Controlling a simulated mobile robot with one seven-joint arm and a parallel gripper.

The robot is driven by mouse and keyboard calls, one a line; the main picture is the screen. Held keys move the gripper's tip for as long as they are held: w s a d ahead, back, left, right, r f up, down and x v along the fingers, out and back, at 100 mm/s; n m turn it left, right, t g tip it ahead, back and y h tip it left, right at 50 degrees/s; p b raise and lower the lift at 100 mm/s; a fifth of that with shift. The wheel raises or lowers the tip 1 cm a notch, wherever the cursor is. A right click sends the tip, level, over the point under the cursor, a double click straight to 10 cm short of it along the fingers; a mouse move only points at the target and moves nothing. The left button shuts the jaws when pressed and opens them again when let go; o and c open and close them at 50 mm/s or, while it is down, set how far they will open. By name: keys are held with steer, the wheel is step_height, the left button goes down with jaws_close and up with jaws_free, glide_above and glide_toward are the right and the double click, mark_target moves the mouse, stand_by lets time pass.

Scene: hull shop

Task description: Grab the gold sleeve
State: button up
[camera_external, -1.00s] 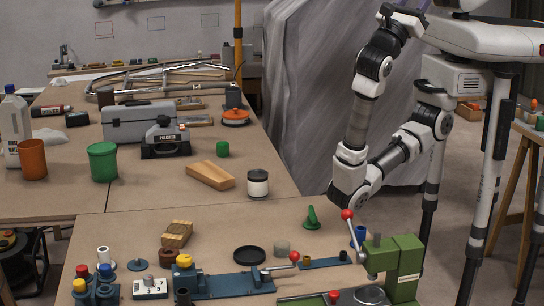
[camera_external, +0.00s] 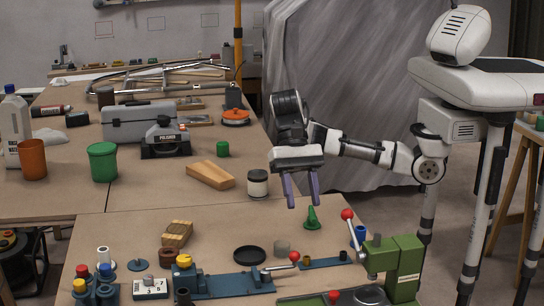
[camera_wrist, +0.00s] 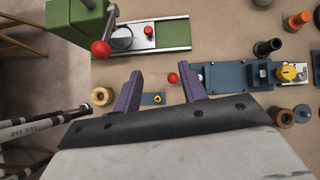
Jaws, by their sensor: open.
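The gold sleeve (camera_external: 307,261) is a small brass-coloured ring on a narrow blue strip (camera_external: 325,262) near the bench's right side. In the wrist view the gold sleeve (camera_wrist: 157,99) shows between my fingers on its strip. My gripper (camera_external: 303,204) has two purple fingers pointing down, spread apart and empty. It hangs above the bench, farther back than the sleeve and not touching it. In the wrist view my gripper (camera_wrist: 160,77) is open, and its left finger hides part of the strip.
A green press (camera_external: 392,268) with a red-knobbed lever stands right of the strip. A blue vise (camera_external: 225,286) with a red-knobbed handle is on its left. A green cone (camera_external: 312,219) stands behind the strip.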

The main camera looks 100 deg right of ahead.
step_height(320, 180, down, 3)
steer(key=s+d+n+h, duration=0.1)
steer(key=s+d+h, duration=0.15)
steer(key=h, duration=0.45)
steer(key=b, duration=0.1)
glide_above(307, 257)
steer(key=shift+h, duration=0.4)
steer(key=f, duration=0.9)
steer(key=shift+s, duration=0.35)
steer(key=shift+w+f, duration=0.2)
steer(key=shift+f, duration=1.1)
steer(key=shift+w+f, duration=0.2)
steer(key=shift+f, duration=1.1)
jaws_close()
